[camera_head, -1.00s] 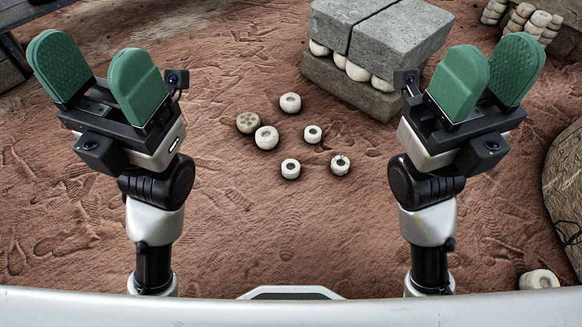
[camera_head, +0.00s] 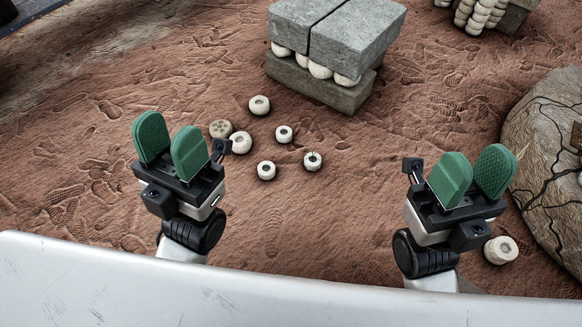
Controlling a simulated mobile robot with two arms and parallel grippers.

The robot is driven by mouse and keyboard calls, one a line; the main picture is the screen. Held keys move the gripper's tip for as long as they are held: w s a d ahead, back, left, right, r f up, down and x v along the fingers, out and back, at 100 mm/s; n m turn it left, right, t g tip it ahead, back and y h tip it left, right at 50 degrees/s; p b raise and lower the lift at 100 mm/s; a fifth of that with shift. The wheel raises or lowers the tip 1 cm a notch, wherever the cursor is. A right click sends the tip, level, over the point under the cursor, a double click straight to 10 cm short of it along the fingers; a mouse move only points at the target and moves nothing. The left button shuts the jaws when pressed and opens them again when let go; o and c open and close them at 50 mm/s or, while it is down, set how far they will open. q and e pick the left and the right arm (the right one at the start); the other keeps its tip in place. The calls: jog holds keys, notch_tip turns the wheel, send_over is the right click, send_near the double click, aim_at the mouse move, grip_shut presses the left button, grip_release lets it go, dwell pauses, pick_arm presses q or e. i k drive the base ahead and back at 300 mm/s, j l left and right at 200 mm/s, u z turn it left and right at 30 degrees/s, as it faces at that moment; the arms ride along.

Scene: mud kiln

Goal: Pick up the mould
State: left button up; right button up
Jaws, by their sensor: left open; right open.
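I cannot tell for sure which thing is the mould. Several small whitish round pieces lie on the red ground in the middle. One is a tan disc with several small holes (camera_head: 220,129), touching or very near a white ring (camera_head: 240,144). Other rings lie apart, such as one (camera_head: 260,105) near the blocks and one (camera_head: 313,161) with a dark mark on its rim. My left gripper (camera_head: 171,143), with green pads, is open and empty, left of and nearer than the disc. My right gripper (camera_head: 472,172) is open and empty, well right of the ring group.
Grey blocks (camera_head: 350,35) rest on round white pieces over a lower slab (camera_head: 315,88) at the back. A large cracked boulder (camera_head: 545,140) stands at the right. A pale cylinder (camera_head: 501,250) lies beside my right gripper. Stacked white pieces (camera_head: 478,12) are at the back right.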

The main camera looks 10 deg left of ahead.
aim_at(267, 169)
jog(key=i+j+z, duration=0.15)
jog(key=j+z, duration=0.2)
jog(key=i+j+z, duration=0.15)
jog(key=j+z, duration=0.15)
jog(key=j, duration=0.15)
jog(key=j+z, duration=0.35)
jog(key=i+j, duration=0.1)
jog(key=j, duration=1.15)
jog(key=i+j+z, duration=0.1)
jog(key=j, duration=0.55)
jog(key=i, duration=0.05)
